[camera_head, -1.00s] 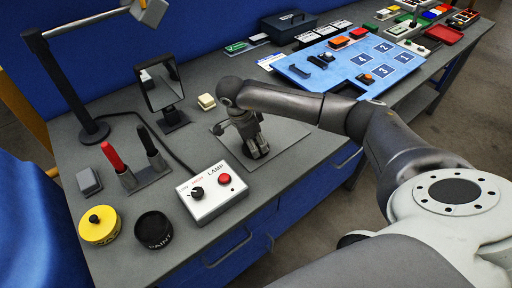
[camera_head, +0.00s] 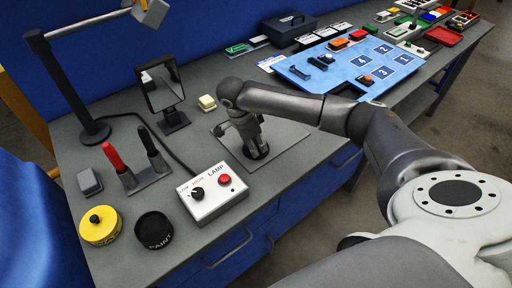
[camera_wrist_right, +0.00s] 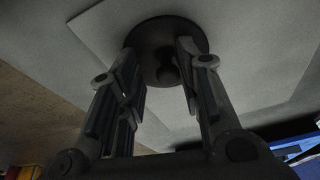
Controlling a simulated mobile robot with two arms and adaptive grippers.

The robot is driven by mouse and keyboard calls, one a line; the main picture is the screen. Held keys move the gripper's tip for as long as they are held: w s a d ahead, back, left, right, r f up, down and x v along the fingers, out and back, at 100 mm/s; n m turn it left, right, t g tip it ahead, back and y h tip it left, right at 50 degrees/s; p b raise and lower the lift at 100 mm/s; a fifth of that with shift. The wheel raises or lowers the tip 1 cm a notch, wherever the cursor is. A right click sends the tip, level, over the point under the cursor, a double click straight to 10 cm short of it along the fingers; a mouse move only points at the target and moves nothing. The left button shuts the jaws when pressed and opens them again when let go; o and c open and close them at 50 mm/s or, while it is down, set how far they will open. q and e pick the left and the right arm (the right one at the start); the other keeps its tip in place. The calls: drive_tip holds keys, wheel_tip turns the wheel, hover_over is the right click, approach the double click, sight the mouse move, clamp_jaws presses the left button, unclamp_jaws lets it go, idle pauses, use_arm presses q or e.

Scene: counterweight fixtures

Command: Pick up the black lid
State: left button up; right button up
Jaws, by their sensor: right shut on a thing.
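The black lid (camera_wrist_right: 160,32) is a dark round disc with a small knob, seen in the right wrist view between and beyond my fingertips. My right gripper (camera_wrist_right: 161,62) reaches down at its knob and is shut on it. In the head view my right gripper (camera_head: 257,150) points down over a grey mat (camera_head: 288,137) on the bench. The lid is mostly hidden there by the fingers. It appears to be at the mat's surface; I cannot tell if it touches. My left gripper is not in view.
A white lamp box (camera_head: 213,196) stands close to the left of the mat. A black paint tin (camera_head: 154,230), a yellow tin (camera_head: 100,226) and a mirror (camera_head: 162,88) are farther left. A blue board (camera_head: 345,65) lies behind to the right.

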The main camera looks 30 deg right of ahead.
drive_tip(key=shift+s+f, duration=0.2)
drive_tip(key=shift+f, duration=0.15)
drive_tip(key=shift+c, duration=0.2)
